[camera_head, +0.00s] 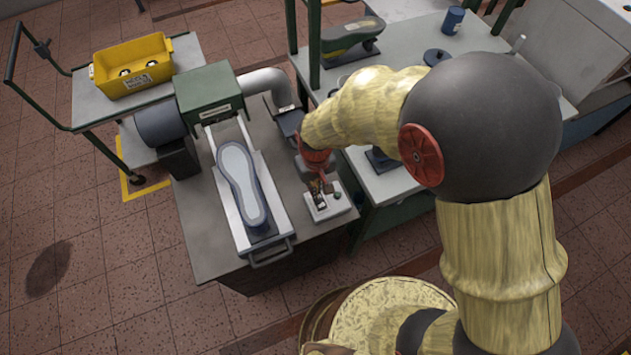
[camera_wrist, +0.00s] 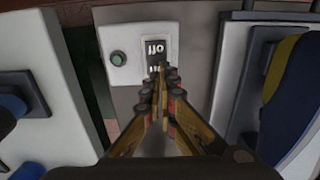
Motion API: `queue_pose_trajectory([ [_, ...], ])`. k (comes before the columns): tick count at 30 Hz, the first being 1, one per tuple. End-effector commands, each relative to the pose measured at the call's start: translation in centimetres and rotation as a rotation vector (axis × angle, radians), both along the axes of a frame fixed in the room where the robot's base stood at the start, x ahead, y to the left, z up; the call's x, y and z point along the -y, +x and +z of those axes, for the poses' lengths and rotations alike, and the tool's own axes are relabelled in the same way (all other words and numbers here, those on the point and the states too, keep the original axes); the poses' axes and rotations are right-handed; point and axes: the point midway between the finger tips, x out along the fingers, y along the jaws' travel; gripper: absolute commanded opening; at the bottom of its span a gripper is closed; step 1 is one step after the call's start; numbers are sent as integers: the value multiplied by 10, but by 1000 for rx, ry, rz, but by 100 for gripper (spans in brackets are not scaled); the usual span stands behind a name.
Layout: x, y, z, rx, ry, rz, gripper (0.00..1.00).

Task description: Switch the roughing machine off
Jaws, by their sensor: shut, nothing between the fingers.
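The roughing machine (camera_head: 211,92) has a green housing and a dark motor drum, and stands at the back of the grey bench. Its switch box (camera_head: 324,209), a small pale plate, sits near the bench's front right; it also shows in the wrist view (camera_wrist: 128,78). The box bears a round green button or lamp (camera_wrist: 118,58) and a dark rocker switch (camera_wrist: 154,46) with white lettering, upside down, reading OFF. My gripper (camera_wrist: 161,72) is shut and empty, its fingertips over the lower part of the rocker. They hide part of the second label. I cannot tell whether they touch it.
A shoe last (camera_head: 240,180) lies in a metal tray left of my gripper. A grey duct (camera_head: 268,84) runs behind. A green-framed table (camera_head: 398,180) adjoins on the right. A yellow bin (camera_head: 133,68) stands on a cart at the back left.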

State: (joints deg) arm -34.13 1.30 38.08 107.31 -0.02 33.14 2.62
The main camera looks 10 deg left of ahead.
Motion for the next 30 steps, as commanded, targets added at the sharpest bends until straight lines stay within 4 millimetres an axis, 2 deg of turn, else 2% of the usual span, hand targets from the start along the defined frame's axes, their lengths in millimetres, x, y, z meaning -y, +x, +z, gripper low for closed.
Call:
queue_pose_trajectory([
  [1,0,0,-7,-1,-1,0,0],
  [6,0,0,-16,1,1,0,0],
  [19,0,1,-17,-4,-3,0,0],
  [30,-2,3,-25,-76,-47,-1,0],
])
